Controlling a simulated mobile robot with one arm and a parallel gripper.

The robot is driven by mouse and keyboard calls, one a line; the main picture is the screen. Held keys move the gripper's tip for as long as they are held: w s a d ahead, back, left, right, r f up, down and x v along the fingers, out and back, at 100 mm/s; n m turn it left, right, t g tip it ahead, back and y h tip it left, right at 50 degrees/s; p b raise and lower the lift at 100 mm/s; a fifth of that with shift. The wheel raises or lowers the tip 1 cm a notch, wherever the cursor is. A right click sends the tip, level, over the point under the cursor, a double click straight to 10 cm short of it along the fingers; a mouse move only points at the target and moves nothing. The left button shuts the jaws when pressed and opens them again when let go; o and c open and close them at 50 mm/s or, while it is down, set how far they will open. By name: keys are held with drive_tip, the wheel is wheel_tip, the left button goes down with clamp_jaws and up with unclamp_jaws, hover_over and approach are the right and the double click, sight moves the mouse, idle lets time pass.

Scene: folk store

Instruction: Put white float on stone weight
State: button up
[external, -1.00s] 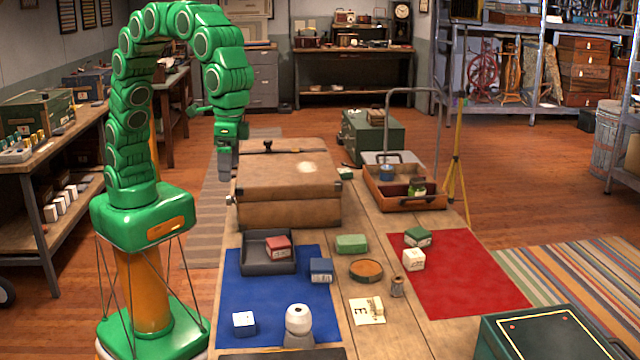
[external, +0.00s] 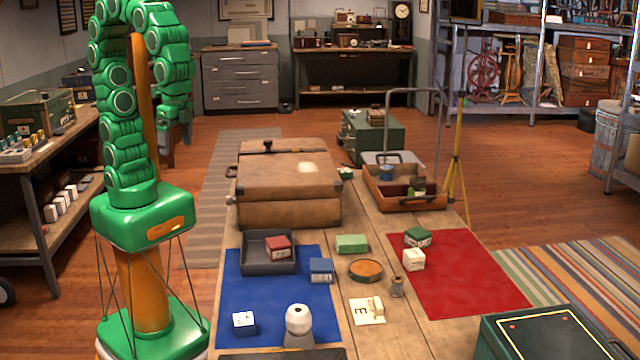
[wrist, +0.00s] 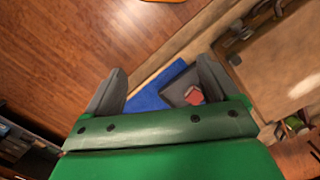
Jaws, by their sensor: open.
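A white rounded piece with a dark spot on top, which looks like the white float (external: 298,318), rests on a grey tapered base (external: 298,341) at the front of the blue mat. A small grey-brown knobbed piece (external: 397,288) stands upright between the mats. I cannot tell whether this piece or the grey base is the stone weight. My gripper (wrist: 160,88) is open and empty in the wrist view, its two dark fingers spread. It is high up and well away from the float. In the external view my arm hangs left of the table and the fingers are hard to make out.
A brown case (external: 290,190) stands behind. The red mat (external: 460,285), green block (external: 352,243) and round dish (external: 366,268) lie right.

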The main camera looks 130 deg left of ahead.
drive_tip(key=s+f+m, duration=0.1)
drive_tip(key=s+f, duration=0.1)
drive_tip(key=s, duration=0.5)
drive_tip(key=s+f+m, duration=0.1)
drive_tip(key=s+f, duration=0.1)
drive_tip(key=s, duration=0.5)
drive_tip(key=shift+s+a+f+m, duration=0.35)
drive_tip(key=shift+s+m, duration=0.05)
